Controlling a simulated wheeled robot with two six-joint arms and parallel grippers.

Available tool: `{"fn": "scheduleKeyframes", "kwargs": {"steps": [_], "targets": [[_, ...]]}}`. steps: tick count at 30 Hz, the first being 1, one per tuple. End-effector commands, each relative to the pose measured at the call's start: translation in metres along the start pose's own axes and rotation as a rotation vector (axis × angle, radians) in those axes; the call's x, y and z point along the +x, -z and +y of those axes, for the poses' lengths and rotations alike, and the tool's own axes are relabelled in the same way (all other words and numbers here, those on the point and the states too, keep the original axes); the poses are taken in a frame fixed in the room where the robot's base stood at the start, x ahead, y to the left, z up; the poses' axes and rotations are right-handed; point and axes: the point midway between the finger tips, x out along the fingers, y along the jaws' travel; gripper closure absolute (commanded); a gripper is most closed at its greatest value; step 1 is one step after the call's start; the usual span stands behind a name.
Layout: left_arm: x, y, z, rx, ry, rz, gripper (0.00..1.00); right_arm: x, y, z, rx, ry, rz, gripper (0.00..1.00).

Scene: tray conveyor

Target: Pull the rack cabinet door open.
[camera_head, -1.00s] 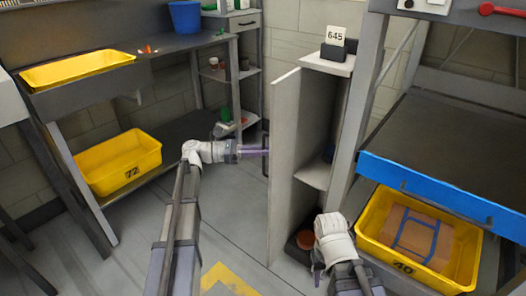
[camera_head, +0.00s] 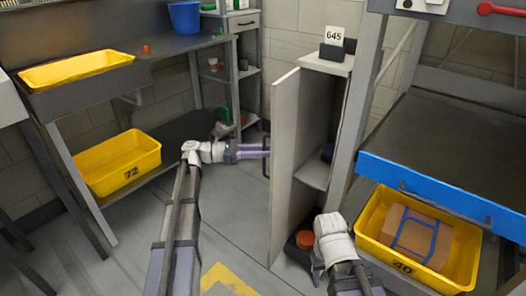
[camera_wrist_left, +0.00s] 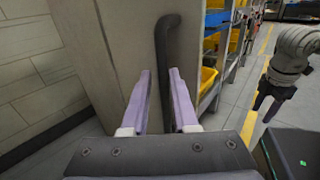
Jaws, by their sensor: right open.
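The rack cabinet (camera_head: 338,69) stands in the middle of the head view. Its grey door (camera_head: 285,170) stands swung open, with the shelves inside visible. A dark bar handle (camera_head: 265,165) is on the door's left face. My left gripper (camera_head: 262,150) is at the handle, fingers apart. In the left wrist view the handle (camera_wrist_left: 165,55) runs down between the two purple fingers (camera_wrist_left: 160,85) as seen; contact cannot be told. My right gripper (camera_head: 317,275) points down, open and empty, in front of the cabinet's lower part. It also shows in the left wrist view (camera_wrist_left: 263,100).
A yellow crate (camera_head: 372,238) marked 40 holds a box at right, under a blue-edged conveyor (camera_head: 440,190). Yellow crates (camera_head: 150,146) and a bench stand at left. An orange-topped dark object (camera_head: 304,240) is at the cabinet's foot. Floor left of the door is clear.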

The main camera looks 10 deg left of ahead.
Motion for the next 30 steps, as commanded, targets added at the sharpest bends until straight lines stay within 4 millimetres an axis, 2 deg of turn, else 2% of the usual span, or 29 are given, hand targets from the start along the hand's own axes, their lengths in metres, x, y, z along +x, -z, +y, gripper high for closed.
{"fn": "scheduleKeyframes", "kwargs": {"steps": [5,12,16,21,30], "targets": [[-0.015,0.000,0.002,0.000,-0.004,0.000,0.73,0.000,0.000,0.000,0.000,0.000,0.000,0.50],[-0.055,0.000,0.001,0.000,-0.003,0.000,0.73,0.000,0.000,0.000,0.000,0.000,0.000,0.50],[-0.070,0.000,0.001,0.000,-0.002,0.000,0.73,0.000,0.000,0.000,0.000,0.000,0.000,0.50],[-0.077,0.000,0.000,0.000,0.001,0.000,0.73,0.000,0.000,0.000,0.000,0.000,0.000,0.50],[-0.078,0.000,0.000,0.000,0.001,0.000,0.73,0.000,0.000,0.000,0.000,0.000,0.000,0.50]]}}
